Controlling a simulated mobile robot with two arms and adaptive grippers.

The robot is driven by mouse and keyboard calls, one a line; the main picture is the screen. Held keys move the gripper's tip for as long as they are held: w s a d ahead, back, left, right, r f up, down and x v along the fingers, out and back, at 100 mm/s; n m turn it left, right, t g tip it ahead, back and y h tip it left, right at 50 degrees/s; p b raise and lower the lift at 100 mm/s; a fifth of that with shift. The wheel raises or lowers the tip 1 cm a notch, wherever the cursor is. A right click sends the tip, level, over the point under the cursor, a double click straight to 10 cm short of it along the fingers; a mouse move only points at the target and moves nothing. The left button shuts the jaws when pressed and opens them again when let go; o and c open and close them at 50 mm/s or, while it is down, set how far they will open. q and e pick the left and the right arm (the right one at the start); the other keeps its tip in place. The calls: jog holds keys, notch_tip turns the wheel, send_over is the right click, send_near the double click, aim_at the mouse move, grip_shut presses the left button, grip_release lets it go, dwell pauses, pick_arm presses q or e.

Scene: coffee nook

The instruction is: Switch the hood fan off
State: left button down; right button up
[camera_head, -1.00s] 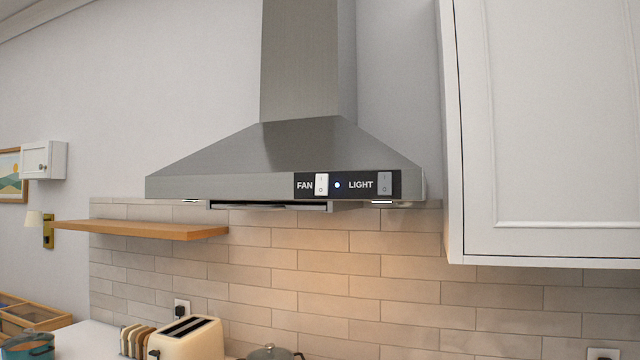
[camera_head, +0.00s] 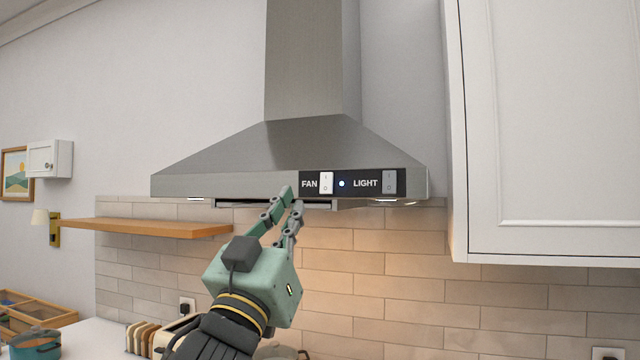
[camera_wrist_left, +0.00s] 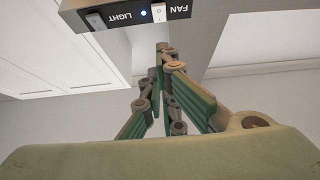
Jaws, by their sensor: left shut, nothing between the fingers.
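The steel range hood (camera_head: 230,183) carries a black control panel (camera_head: 352,190) at the right of its front edge. The white fan switch (camera_head: 326,183) sits beside the word FAN, and a small lit blue-white dot (camera_head: 342,184) is right of it. The grey light switch (camera_head: 390,181) is farther right. My left gripper (camera_head: 292,196) is shut and empty, its fingertips just below and left of the fan switch, seemingly apart from it. In the left wrist view, the fingertips (camera_wrist_left: 164,48) point toward the fan switch (camera_wrist_left: 158,13), with the panel upside down. My right gripper is not in view.
A white cabinet (camera_head: 550,130) hangs right of the hood. A wooden shelf (camera_head: 150,228) is on the left wall.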

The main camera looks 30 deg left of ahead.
aim_at(320, 183)
pick_arm(q)
jog(key=p+x, duration=0.2)
jog(key=x, duration=0.2)
jog(key=w+f+p+x, duration=0.1)
jog(key=p+x, duration=0.1)
jog(key=x, duration=0.2)
jog(key=f+p+x, duration=0.1)
jog(key=p+x, duration=0.2)
jog(key=x, duration=0.2)
jog(key=shift+w+a+f, duration=0.2)
jog(key=shift+w+f, duration=0.1)
jog(key=shift+w, duration=0.05)
jog(key=shift+s, duration=0.1)
